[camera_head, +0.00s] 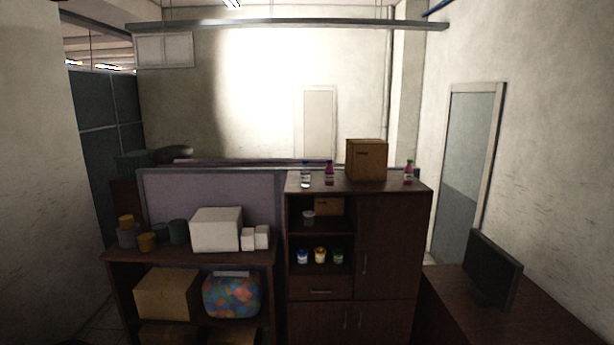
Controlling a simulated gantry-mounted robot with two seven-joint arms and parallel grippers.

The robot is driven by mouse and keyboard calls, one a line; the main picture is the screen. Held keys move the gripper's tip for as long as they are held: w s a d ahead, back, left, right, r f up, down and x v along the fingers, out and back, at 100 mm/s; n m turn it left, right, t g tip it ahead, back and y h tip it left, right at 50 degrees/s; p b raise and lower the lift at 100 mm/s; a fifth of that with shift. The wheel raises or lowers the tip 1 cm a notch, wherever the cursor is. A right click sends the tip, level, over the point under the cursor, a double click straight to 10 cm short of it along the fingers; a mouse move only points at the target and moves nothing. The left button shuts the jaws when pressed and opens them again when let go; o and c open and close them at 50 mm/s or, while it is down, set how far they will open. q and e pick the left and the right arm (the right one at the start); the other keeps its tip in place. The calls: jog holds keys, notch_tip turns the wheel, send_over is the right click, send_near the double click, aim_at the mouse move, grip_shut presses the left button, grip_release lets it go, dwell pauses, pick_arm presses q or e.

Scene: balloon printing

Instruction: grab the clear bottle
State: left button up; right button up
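The clear bottle (305,176) stands upright on top of the dark wooden cabinet (393,238), near its left edge. It looks whitish and see-through with a dark cap. A pink bottle (329,174) stands just to its right, apart from it. Another pink bottle (408,173) with a green cap stands near the cabinet's right end. Neither of my grippers shows in this view.
Small jars (320,255) stand on an inner shelf. A lower shelf unit at left holds a white box (216,230) and several pots. A monitor (493,268) stands on the desk at right.

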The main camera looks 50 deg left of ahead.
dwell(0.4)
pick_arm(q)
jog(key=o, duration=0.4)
